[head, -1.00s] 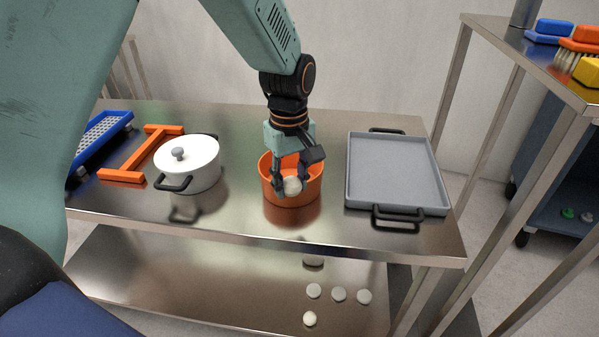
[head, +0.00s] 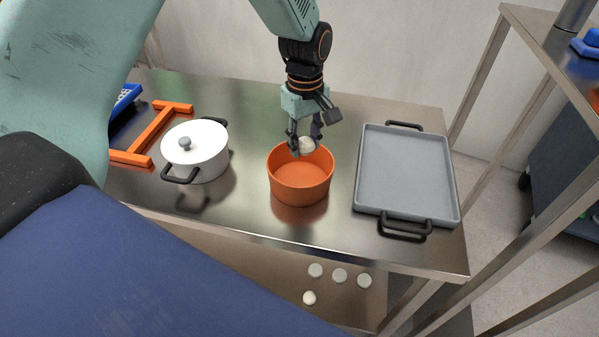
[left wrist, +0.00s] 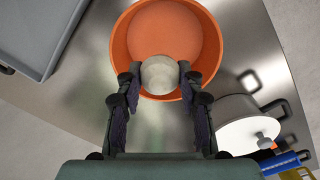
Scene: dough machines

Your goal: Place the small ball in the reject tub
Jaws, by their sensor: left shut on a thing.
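The small ball (head: 306,145) is pale and roundish, and my left gripper (head: 304,141) is shut on it. The ball also shows between the fingertips in the left wrist view (left wrist: 160,75). The reject tub looks to be the round orange tub (head: 300,183) on the steel table. In the head view, the gripper and ball are at the tub's far rim, seemingly above it. In the left wrist view the ball overlaps the near edge of the orange tub (left wrist: 150,30). The tub's visible inside is empty. My right gripper is not in view.
A white lidded pot (head: 196,152) stands left of the tub, and a grey tray (head: 405,175) with black handles lies right. An orange frame (head: 150,135) and a blue item are at the far left. Several pale discs lie on the lower shelf (head: 270,265).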

